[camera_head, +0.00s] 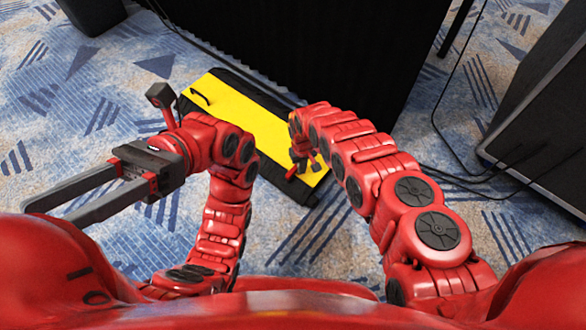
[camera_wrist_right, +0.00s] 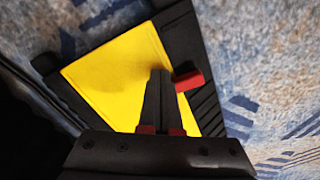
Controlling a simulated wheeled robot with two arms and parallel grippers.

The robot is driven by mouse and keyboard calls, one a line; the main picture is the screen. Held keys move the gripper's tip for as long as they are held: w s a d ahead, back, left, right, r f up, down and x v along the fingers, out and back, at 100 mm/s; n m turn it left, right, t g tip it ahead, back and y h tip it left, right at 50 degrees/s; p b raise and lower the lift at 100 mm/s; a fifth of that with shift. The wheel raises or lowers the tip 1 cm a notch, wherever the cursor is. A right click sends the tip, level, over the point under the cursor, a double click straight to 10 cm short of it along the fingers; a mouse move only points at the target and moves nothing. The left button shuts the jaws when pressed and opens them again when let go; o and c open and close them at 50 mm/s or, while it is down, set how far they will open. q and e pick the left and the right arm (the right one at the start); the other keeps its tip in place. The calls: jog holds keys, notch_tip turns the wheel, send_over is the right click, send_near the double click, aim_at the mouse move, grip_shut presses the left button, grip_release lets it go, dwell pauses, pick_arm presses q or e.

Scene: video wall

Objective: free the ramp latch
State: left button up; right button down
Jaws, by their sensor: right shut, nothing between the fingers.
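A low ramp with a yellow top (camera_head: 250,118) and black edges lies on the carpet. Its yellow face also fills the middle of the right wrist view (camera_wrist_right: 110,80). My right gripper (camera_head: 303,165) is over the ramp's near end, largely hidden by its own arm. In the wrist view its dark fingers (camera_wrist_right: 160,78) are together over the yellow face. A small red block (camera_wrist_right: 188,80) shows right beside the fingertips; contact is unclear, and I cannot tell whether it is the latch. My left gripper (camera_head: 80,193) is open and empty at the left, away from the ramp.
A large black panel (camera_head: 330,50) stands behind the ramp. A dark cabinet (camera_head: 545,115) is at the right, with black cables (camera_head: 450,170) on the floor nearby. A thin black curved piece (camera_head: 200,97) shows at the ramp's far end.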

jog(key=shift+w+a+f+b, duration=0.15)
jog(key=shift+w+b, duration=0.1)
jog(key=shift+b, duration=0.25)
jog(key=shift+w+a, duration=0.1)
jog(key=shift+w, duration=0.2)
jog(key=shift+w+a+b, duration=0.2)
jog(key=shift+a+b, duration=0.05)
jog(key=shift+b, duration=0.55)
jog(key=shift+w+a, duration=0.1)
jog(key=shift+w, duration=0.1)
